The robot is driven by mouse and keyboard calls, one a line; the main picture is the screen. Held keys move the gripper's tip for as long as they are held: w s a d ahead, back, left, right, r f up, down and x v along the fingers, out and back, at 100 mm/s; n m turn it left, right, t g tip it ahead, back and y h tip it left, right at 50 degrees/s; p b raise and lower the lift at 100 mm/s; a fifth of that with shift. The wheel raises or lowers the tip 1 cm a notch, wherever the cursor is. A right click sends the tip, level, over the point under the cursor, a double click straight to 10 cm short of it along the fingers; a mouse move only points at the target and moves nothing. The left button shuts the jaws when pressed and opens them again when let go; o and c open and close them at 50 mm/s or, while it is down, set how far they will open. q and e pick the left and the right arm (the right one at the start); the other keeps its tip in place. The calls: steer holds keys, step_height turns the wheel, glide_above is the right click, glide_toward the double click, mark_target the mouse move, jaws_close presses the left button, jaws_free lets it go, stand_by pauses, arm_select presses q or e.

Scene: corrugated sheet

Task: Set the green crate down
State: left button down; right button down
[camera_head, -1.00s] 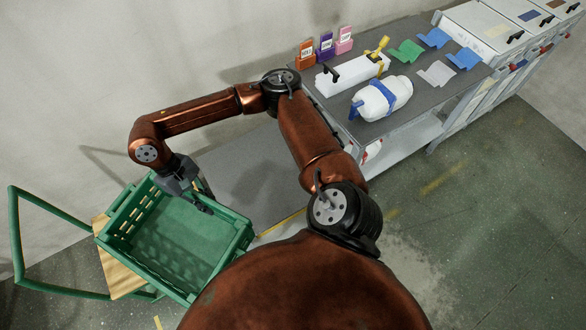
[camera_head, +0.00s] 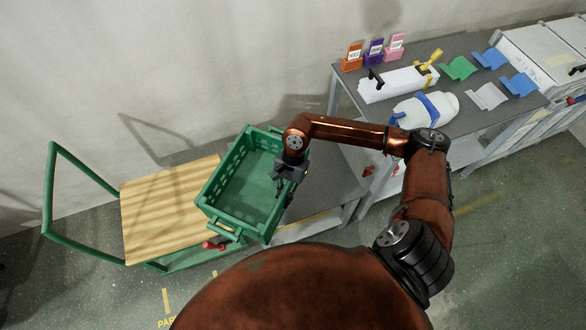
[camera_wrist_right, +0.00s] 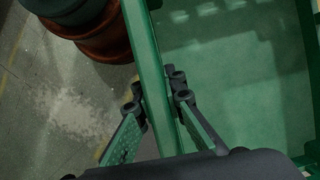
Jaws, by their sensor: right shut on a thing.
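The green crate (camera_head: 238,212) is an empty, open-topped box with slotted walls, roughly level in the head view. My right gripper (camera_head: 287,182) is shut on its right-hand rim. In the right wrist view the fingers (camera_wrist_right: 160,100) straddle the green rim (camera_wrist_right: 148,60), with the crate floor (camera_wrist_right: 235,70) to the right. The crate overlaps the right end of a trolley's wooden deck (camera_head: 160,210) and the left part of a low grey surface (camera_head: 325,185). What is directly under it is hidden, and its height is unclear. My left gripper is not in view.
The trolley has a green handle (camera_head: 50,190) at left. A grey workbench (camera_head: 440,120) at right carries a white bottle (camera_head: 425,108), a white box-like item (camera_head: 392,86), colored holders and bent sheets. White cabinets (camera_head: 545,60) stand beyond. The deck's left part is clear.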

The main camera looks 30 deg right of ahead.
steer(key=s+d+f+m+t, duration=0.2)
steer(key=d+f+m+t, duration=0.4)
steer(key=m, duration=0.7)
steer(key=shift+g, duration=0.5)
steer(key=w+d+f+b, duration=0.1)
steer(key=w+f+b, duration=0.1)
steer(key=w+f, duration=0.2)
steer(key=w+d+f+b, duration=0.1)
steer(key=w+f, duration=0.3)
steer(key=f, duration=0.1)
steer(key=w+f+b, duration=0.2)
steer(key=w+f, duration=0.2)
steer(key=f, duration=0.1)
steer(key=shift+w+d+b, duration=0.3)
steer(key=shift+w+d, duration=0.1)
steer(key=c, duration=2)
jaws_free()
steer(key=shift+s+f+h, duration=0.1)
steer(key=shift+s+h, duration=0.05)
steer(key=shift+h, duration=0.15)
